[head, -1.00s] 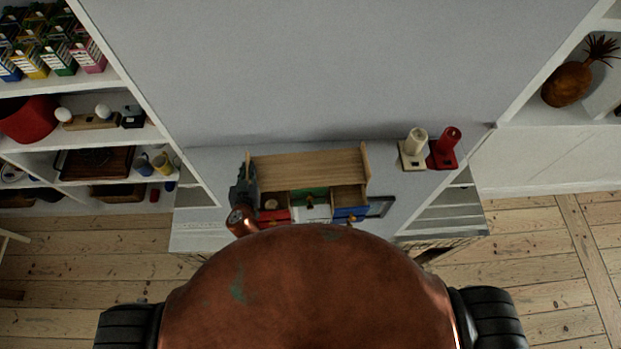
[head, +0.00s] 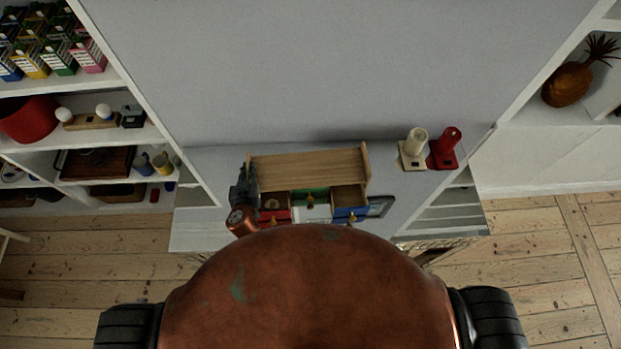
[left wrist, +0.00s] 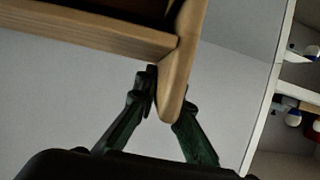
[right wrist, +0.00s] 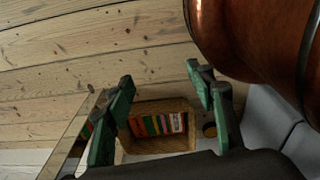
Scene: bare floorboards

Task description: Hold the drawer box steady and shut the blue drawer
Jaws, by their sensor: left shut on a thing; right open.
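The wooden drawer box (head: 310,167) stands on the white surface against the wall in the head view. Its blue drawer (head: 350,213) is pulled out at the right, with its inside showing. The red drawer (head: 275,217) at the left is also out and the green one (head: 312,194) sits between them, further in. My left gripper (head: 243,187) is at the box's left end; in the left wrist view its fingers (left wrist: 167,105) are shut on the wooden side panel (left wrist: 178,85). My right gripper (right wrist: 163,85) is open and empty in the right wrist view; my body hides it in the head view.
A cream holder (head: 413,150) and a red one (head: 446,150) stand right of the box. A dark-framed picture (head: 380,206) lies close beside the blue drawer. The right wrist view shows a container (right wrist: 155,110) with several coloured things and the floorboards (right wrist: 90,50).

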